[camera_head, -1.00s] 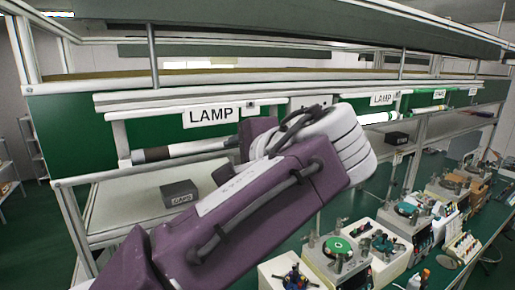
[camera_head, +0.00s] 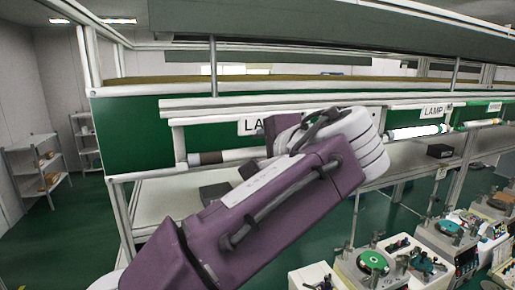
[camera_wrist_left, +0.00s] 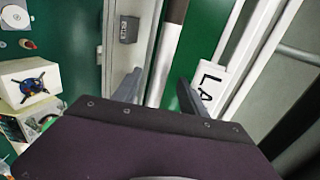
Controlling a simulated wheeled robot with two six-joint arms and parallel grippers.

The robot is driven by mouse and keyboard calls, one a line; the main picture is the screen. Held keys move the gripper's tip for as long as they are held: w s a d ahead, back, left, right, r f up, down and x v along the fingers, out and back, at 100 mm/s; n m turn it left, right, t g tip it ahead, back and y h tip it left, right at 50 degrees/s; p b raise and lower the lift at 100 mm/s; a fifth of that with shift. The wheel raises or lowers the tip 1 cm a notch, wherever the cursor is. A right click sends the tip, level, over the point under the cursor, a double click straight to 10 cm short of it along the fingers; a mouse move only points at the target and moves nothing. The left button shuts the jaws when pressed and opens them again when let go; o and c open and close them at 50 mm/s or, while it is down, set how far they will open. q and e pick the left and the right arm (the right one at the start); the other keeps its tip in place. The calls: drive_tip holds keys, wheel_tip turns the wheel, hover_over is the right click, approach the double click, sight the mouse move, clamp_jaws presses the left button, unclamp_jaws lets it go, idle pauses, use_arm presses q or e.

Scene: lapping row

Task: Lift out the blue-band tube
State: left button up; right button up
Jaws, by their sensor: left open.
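A lamp tube with a dark brown band (camera_head: 211,157) lies level in the fixture under the nearest LAMP sign, partly behind my left arm. In the left wrist view its pale length (camera_wrist_left: 164,66) runs between the two fingers of my left gripper (camera_wrist_left: 158,78). The gripper is open, its fingers on either side of the tube; I cannot tell whether they touch it. In the head view my wrist hides the fingers. A lit white tube (camera_head: 415,132) sits in the fixture farther right. My right gripper is out of view.
A dark caps box (camera_wrist_left: 129,29) stands on the shelf below the near tube. Another dark box (camera_head: 440,151) is farther right. Lapping machines (camera_head: 372,262) line the bench at lower right. A shelf rack (camera_head: 33,170) stands far left, with open floor before it.

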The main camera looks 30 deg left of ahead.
use_arm(q)
drive_tip(key=shift+w+a+f, duration=0.2)
drive_tip(key=shift+w+a, duration=0.15)
drive_tip(key=shift+w, duration=0.05)
drive_tip(key=shift+w+d+f, duration=0.1)
drive_tip(key=shift+w+f, duration=0.05)
drive_tip(key=shift+w, duration=0.3)
drive_tip(key=shift+s, duration=0.2)
clamp_jaws()
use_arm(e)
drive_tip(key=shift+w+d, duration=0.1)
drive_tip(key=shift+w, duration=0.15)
